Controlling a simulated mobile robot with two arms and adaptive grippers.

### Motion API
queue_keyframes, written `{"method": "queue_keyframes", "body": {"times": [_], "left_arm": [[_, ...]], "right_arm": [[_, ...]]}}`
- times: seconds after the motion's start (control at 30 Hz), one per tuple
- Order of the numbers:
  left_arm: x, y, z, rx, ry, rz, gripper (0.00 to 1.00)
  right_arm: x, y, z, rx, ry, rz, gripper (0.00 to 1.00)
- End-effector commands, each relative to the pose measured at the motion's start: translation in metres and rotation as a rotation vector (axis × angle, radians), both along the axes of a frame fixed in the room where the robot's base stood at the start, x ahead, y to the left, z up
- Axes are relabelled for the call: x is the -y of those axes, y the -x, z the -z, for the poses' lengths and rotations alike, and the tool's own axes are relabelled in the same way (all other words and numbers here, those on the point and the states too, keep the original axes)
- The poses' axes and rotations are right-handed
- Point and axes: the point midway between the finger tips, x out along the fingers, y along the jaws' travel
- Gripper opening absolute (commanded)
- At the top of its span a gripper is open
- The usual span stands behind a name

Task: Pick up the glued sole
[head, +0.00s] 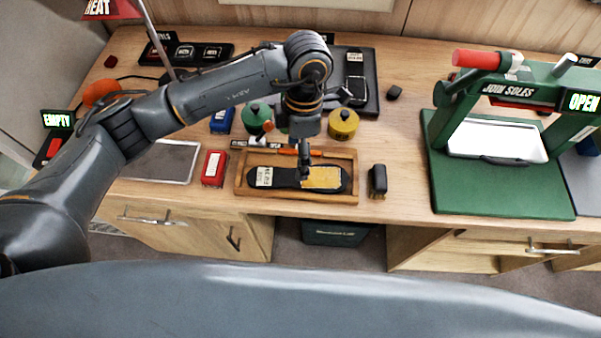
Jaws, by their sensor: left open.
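The glued sole (321,178) is a long black sole with a yellow-tan patch on its right half and a pale label at its left end. It lies flat in a shallow wooden tray (298,198) near the bench's front edge. My left gripper (304,178) points down over the middle of the sole, at the left edge of the yellow patch. Its fingers look small and dark against the sole, and nothing is held between them. I cannot tell whether the fingertips touch the sole. My right gripper is out of view.
A green press (500,190) marked "JOIN SOLES" and "OPEN" stands at the right. A red block (214,168) and a dark block (377,181) flank the tray. Green and yellow pots (343,123) stand behind it. A grey plate (162,162) lies at left.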

Motion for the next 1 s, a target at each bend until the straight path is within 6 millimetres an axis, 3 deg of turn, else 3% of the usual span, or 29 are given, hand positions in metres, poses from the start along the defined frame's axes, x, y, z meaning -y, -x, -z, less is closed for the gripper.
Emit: {"method": "queue_keyframes", "body": {"times": [0.23,0.5,0.77,1.0], "left_arm": [[0.001,0.006,0.017,-0.006,-0.001,0.001,0.82],[0.001,0.012,0.054,-0.002,0.001,0.0,0.82],[0.001,0.012,0.058,-0.001,0.001,0.001,0.82],[0.001,0.011,0.057,-0.001,0.001,0.001,0.35]], "right_arm": [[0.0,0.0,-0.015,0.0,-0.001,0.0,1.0],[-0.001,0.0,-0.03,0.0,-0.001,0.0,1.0],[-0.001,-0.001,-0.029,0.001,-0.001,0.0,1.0],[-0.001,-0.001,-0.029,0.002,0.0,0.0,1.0]]}}
